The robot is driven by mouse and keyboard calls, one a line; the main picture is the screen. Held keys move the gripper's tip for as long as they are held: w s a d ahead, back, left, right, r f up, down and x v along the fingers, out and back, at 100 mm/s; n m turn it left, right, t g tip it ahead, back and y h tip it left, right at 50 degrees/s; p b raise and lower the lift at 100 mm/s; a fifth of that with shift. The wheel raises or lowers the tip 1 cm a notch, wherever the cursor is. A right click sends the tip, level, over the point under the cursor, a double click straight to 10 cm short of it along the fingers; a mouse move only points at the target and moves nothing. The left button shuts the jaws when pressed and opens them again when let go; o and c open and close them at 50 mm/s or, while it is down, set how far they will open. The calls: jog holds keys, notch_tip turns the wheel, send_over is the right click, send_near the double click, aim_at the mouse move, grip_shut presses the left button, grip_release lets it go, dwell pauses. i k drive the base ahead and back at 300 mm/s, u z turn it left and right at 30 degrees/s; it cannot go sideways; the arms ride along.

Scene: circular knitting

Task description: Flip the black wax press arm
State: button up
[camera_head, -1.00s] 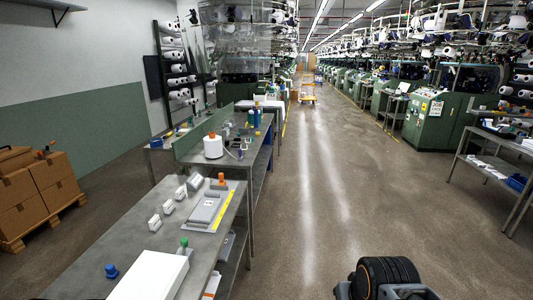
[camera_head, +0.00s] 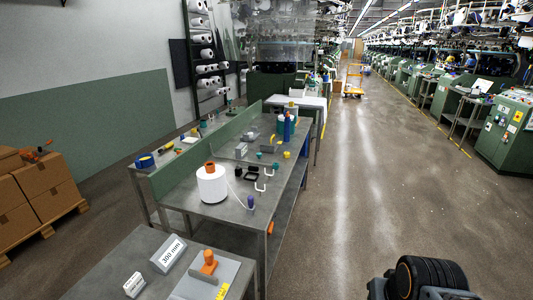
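A small black part (camera_head: 252,173) lies on the second grey workbench (camera_head: 222,210), near the middle of the picture. It may be the black wax press arm, but it is too small to tell its shape or which way it is turned. White hook-like pieces stand just right of it. A white yarn cone (camera_head: 211,186) with an orange top stands in front of it, to the left, and a thread runs from the cone to a small purple-topped post (camera_head: 250,203). My gripper is not in view; only a dark part of my arm shows at the bottom right.
A nearer bench (camera_head: 140,252) at the bottom holds a "300 mm" block (camera_head: 172,254) and an orange-knobbed plate (camera_head: 208,265). A green divider (camera_head: 215,150) runs along the second bench's left side. Open floor lies right of the benches. A yellow trolley (camera_head: 354,82) stands far off.

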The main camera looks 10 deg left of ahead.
aim_at(251, 168)
jog(key=i, duration=3.15)
jog(key=u, duration=3.2)
